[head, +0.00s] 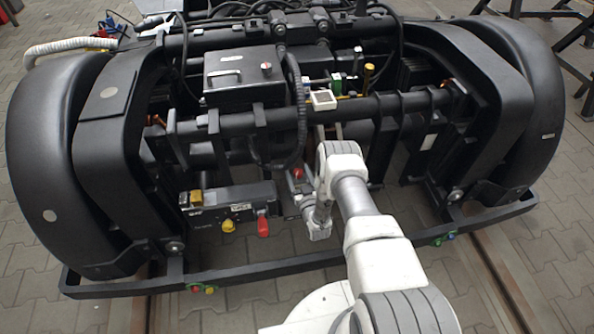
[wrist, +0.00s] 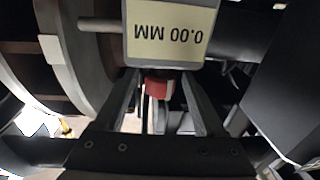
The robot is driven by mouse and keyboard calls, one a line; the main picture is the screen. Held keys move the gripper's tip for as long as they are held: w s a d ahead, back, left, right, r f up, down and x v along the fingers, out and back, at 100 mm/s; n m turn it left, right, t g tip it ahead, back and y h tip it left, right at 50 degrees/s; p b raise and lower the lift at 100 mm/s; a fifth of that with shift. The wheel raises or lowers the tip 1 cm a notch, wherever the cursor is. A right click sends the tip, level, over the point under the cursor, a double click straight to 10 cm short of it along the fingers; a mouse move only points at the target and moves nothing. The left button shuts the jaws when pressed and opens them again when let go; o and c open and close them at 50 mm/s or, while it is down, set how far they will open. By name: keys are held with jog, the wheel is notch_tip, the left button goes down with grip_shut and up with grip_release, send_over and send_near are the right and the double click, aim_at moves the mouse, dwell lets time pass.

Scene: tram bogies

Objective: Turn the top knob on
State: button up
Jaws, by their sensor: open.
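In the head view, a small grey and red knob (head: 266,68) sits on the lid of the black box at the upper left. A yellow knob (head: 228,226) and a red handle (head: 262,227) are on the lower control box. In the wrist view, my gripper (wrist: 160,80) is open. A small red part (wrist: 158,86) shows between its fingers; I cannot tell whether it is a knob or whether the fingers touch it. Which knob is the top one is not clear.
A gauge reading 0.00 MM (wrist: 172,32) appears upside down just beyond the fingertips. Black bars, hoses and the black box (head: 238,80) crowd the bogie. A low black frame rail (head: 330,258) crosses the front. The paved floor (head: 555,262) at right is clear.

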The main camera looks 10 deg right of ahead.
grip_shut()
dwell(0.4)
jog(key=shift+n+y, duration=0.4)
jog(key=shift+y, duration=0.3)
jog(key=n+y, duration=0.1)
jog(key=y, duration=0.1)
jog(key=shift+d+n+g+y, duration=0.1)
jog(key=shift+n+g+y, duration=0.2)
jog(key=shift+n+g, duration=0.1)
jog(key=shift+n+g+y, duration=1.1)
jog(key=shift+n+y, duration=0.6)
jog(key=shift+y, duration=0.7)
grip_release()
